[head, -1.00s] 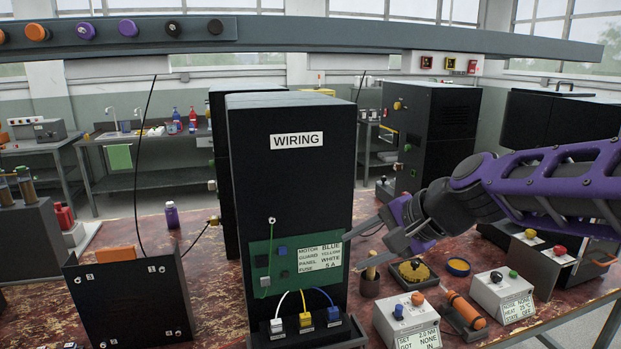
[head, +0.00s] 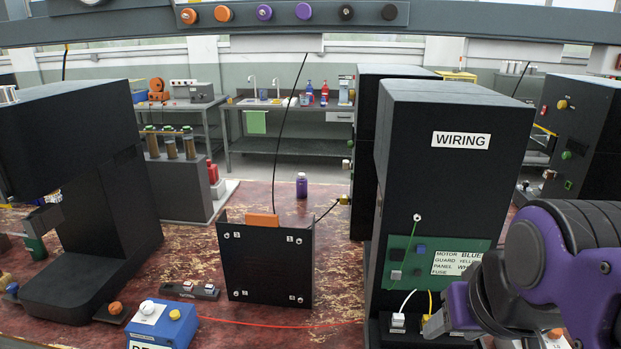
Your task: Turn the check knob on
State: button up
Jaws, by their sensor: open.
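No knob in the head view carries a readable "check" label, so I cannot tell which one it is. A blue box (head: 163,325) at the lower left has a white knob (head: 147,307) and a yellow button (head: 175,314); its label is cut off by the bottom edge. The black WIRING cabinet (head: 450,180) stands right of centre with a green panel (head: 425,262) low on its front. My gripper (head: 438,322) is open, in front of the cabinet's foot at the lower right. My arm hides part of the panel text and whatever lies behind it.
A large black machine (head: 60,170) stands at left. A black panel stand (head: 267,262) stands mid-table, with a purple bottle (head: 301,185) behind it. A red wire (head: 260,323) crosses the table front. An overhead rail (head: 290,14) bears several coloured knobs. Red tabletop (head: 338,270) is bare between stand and cabinet.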

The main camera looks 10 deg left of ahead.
aim_at(146, 308)
jog(key=k+j+u, duration=0.1)
jog(key=u, duration=0.4)
jog(key=j+u, duration=0.15)
jog(key=u, duration=0.35)
jog(key=k+j+u, duration=0.1)
jog(key=u, duration=0.35)
jog(key=i+j+z, duration=0.15)
jog(key=z, duration=0.3)
jog(key=j+z, duration=0.25)
jog(key=z, duration=0.25)
jog(key=i+j+z, duration=0.2)
jog(key=j, duration=0.2)
jog(key=j+z, duration=0.2)
jog(key=j, duration=0.2)
jog(key=j+z, duration=0.1)
jog(key=j, duration=0.8)
jog(key=i, duration=0.05)
